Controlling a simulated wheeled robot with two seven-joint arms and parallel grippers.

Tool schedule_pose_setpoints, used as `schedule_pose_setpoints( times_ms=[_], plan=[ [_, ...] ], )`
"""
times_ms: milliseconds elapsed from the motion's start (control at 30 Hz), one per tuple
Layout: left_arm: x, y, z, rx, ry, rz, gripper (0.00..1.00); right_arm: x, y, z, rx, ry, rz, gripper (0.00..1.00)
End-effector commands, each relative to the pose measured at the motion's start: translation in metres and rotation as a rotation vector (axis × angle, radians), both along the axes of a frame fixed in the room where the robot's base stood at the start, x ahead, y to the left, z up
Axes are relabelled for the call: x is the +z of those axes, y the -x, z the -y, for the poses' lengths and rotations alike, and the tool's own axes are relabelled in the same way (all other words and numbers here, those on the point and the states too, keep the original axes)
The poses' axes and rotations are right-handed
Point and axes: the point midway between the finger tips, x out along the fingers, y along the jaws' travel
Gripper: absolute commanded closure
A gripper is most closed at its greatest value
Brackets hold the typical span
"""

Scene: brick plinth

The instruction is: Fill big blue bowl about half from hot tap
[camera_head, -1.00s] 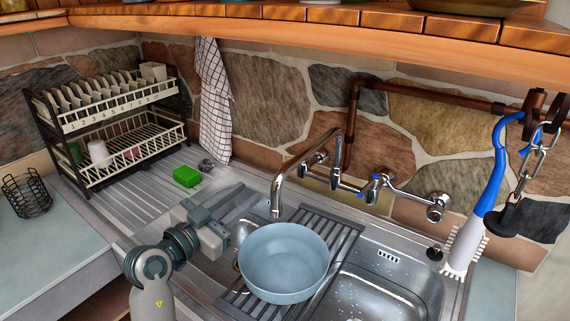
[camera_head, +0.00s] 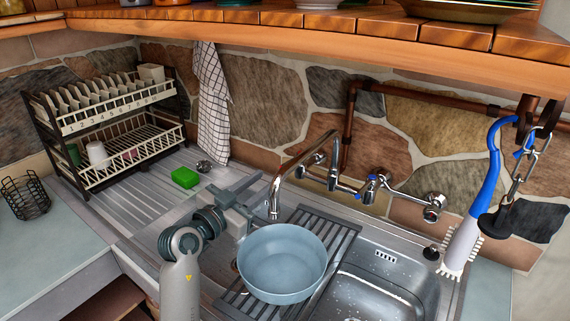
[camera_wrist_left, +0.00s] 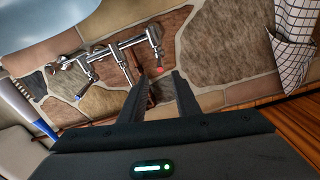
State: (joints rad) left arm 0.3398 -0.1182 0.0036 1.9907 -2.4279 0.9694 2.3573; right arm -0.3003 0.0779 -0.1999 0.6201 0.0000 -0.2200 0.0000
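The big blue bowl (camera_head: 283,262) stands upright on a slatted rack across the sink, and its inside looks empty. The spout (camera_head: 273,205) ends just above the bowl's back-left rim, with no water visible. The wall tap has a blue-marked handle (camera_head: 372,186) on the right and another handle (camera_head: 333,176) partly behind the spout. In the left wrist view, the red-marked hot tap handle (camera_wrist_left: 154,42) is ahead of the fingers. My left gripper (camera_head: 255,184) is open and empty, left of the spout and behind the bowl; its fingers (camera_wrist_left: 159,95) stand apart. My right gripper is not visible.
A green sponge (camera_head: 185,178) lies on the drainer. A dish rack (camera_head: 110,130) stands at the back left, beside a hanging checked towel (camera_head: 213,105). A blue-and-white brush (camera_head: 480,205) hangs at right. A wooden shelf (camera_head: 300,30) overhangs the wall.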

Motion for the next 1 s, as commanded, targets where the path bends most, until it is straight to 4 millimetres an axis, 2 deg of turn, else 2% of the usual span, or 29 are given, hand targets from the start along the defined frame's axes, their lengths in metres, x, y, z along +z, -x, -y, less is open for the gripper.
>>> schedule_pose_setpoints(
  times_ms=[300, 500, 700, 1000],
  plan=[
    [0.001, -0.048, 0.033, -0.001, -0.001, -0.001, 0.71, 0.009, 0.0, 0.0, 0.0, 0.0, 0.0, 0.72],
    [0.001, -0.071, 0.05, -0.001, -0.001, -0.001, 0.71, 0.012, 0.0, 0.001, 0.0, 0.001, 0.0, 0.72],
    [0.0, -0.082, 0.057, 0.0, -0.001, 0.0, 0.71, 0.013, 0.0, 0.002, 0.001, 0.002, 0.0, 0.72],
    [0.0, -0.083, 0.058, 0.0, -0.001, -0.001, 0.71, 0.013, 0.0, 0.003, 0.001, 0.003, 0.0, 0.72]
  ],
)
